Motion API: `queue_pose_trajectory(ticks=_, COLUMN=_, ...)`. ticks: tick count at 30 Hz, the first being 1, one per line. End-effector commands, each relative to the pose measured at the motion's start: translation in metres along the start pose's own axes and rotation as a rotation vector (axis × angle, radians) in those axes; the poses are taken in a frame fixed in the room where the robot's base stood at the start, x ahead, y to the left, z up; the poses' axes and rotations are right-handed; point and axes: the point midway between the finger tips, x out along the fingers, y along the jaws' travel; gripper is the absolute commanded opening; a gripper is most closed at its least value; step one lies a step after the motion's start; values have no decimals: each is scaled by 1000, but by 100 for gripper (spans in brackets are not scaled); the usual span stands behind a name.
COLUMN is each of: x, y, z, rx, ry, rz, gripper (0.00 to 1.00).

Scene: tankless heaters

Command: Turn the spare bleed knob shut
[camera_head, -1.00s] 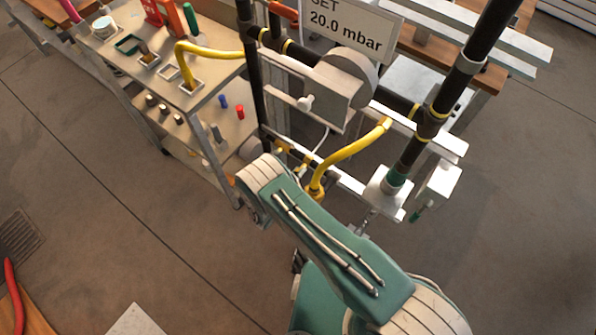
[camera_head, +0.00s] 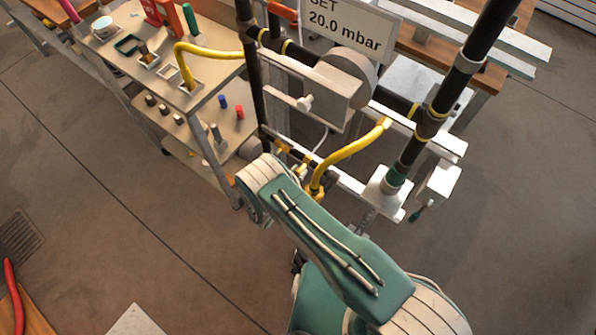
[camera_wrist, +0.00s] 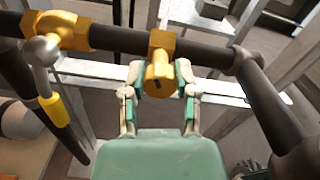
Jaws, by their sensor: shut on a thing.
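In the wrist view a brass-yellow fitting (camera_wrist: 160,50) sits on a dark horizontal pipe, with a blocky brass knob end pointing towards me. It looks like the spare bleed knob, though no label shows. My gripper (camera_wrist: 160,80) has its two green-tipped fingers on either side of that knob end and is shut on it. How far the knob is turned I cannot tell. In the head view my green and white arm covers the gripper and this knob.
In the head view a yellow hose (camera_head: 350,155) curves above my arm, near dark pipes and a white frame. A shelf cart (camera_head: 185,95) stands left.

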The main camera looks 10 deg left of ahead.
Motion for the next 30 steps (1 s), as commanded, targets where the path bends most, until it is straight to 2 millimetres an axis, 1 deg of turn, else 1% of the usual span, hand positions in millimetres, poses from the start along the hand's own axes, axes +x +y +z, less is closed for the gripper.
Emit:
queue_pose_trajectory(ticks=6, x=0, y=1, z=-2, rx=191, ry=6, rz=8, gripper=0)
queue_pose_trajectory(ticks=15, x=-1, y=1, z=-2, rx=389, ry=7, rz=7, gripper=0)
queue_pose_trajectory(ticks=22, x=-1, y=1, z=-2, rx=467, ry=7, rz=7, gripper=0)
queue_pose_trajectory(ticks=30, x=-1, y=1, z=-1, rx=493, ry=7, rz=7, gripper=0)
